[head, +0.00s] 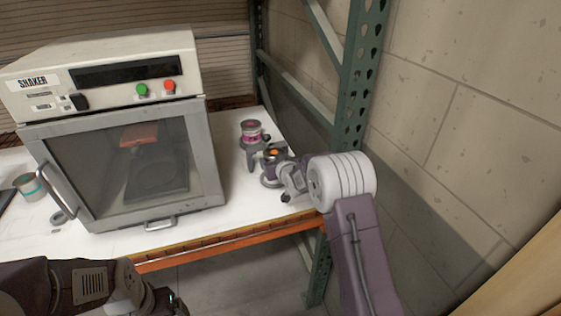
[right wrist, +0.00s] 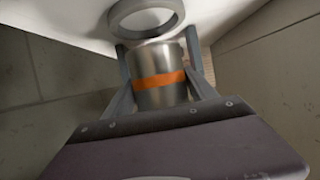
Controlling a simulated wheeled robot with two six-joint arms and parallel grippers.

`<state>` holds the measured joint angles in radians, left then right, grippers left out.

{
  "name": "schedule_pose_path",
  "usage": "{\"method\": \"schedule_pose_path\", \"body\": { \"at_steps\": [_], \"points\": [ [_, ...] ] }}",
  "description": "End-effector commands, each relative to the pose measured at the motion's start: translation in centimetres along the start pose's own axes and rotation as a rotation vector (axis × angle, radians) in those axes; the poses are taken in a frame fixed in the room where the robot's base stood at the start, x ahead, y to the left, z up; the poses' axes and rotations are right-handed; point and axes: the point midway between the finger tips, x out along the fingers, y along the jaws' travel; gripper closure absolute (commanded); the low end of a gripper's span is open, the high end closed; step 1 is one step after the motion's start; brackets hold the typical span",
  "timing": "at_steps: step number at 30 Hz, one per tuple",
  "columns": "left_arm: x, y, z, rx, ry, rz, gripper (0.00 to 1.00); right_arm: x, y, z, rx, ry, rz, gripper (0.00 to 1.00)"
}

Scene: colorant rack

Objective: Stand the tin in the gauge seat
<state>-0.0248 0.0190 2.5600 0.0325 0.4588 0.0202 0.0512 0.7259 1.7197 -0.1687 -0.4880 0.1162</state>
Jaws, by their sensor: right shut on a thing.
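My right gripper (right wrist: 158,88) is shut on a silver tin with an orange band (right wrist: 160,93), its fingers on both sides of it. In the head view a bit of orange on the tin (head: 273,152) shows beside my right gripper (head: 274,163), near the right end of the white bench. A grey ring (right wrist: 146,17) lies just beyond the tin in the right wrist view; it may be the gauge seat. Whether the tin touches it cannot be told. My left gripper (head: 168,301) is low at the bottom left, away from the bench things, its fingers unclear.
A tin with a pink band (head: 251,131) stands behind my right gripper. A large shaker cabinet (head: 110,120) with a closed glass door fills the left and middle. A green rack post (head: 357,90) rises at right.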

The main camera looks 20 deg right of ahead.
Motion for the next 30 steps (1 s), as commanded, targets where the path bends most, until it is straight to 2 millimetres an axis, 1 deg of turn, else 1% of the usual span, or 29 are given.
{"method": "schedule_pose_path", "body": {
  "at_steps": [3,7,12,15,23,27,28,29,30],
  "points": [
    [-0.1,0.0,0.0,0.000,0.000,0.000,0.13,0.7,-0.1,0.1,0.000,0.002,0.000,0.87],
    [-0.1,0.0,0.0,0.000,0.000,0.000,0.13,0.9,-0.1,0.4,0.000,0.001,0.000,0.87],
    [-0.3,0.0,0.0,0.000,0.000,0.000,0.13,1.9,-0.1,2.8,0.001,-0.002,0.000,0.87],
    [-0.4,0.0,0.0,0.000,0.000,0.000,0.13,2.2,-0.1,3.6,0.000,0.001,0.000,0.87],
    [-0.3,0.0,0.0,0.000,0.000,0.000,0.13,2.3,-0.1,3.8,0.000,0.003,0.000,0.87],
    [0.1,0.0,0.0,0.000,0.000,0.000,0.13,2.5,-0.1,4.2,0.000,0.002,0.000,0.87],
    [0.1,0.0,0.0,0.000,0.000,0.000,0.13,2.4,-0.1,4.2,0.000,0.000,0.000,0.32],
    [0.0,0.0,0.0,0.000,0.000,0.000,0.13,2.4,-0.1,4.1,0.000,0.000,0.000,0.23],
    [0.0,0.0,0.0,0.000,0.000,0.000,0.13,2.4,-0.1,4.1,0.000,0.000,0.000,0.13]
  ]
}}
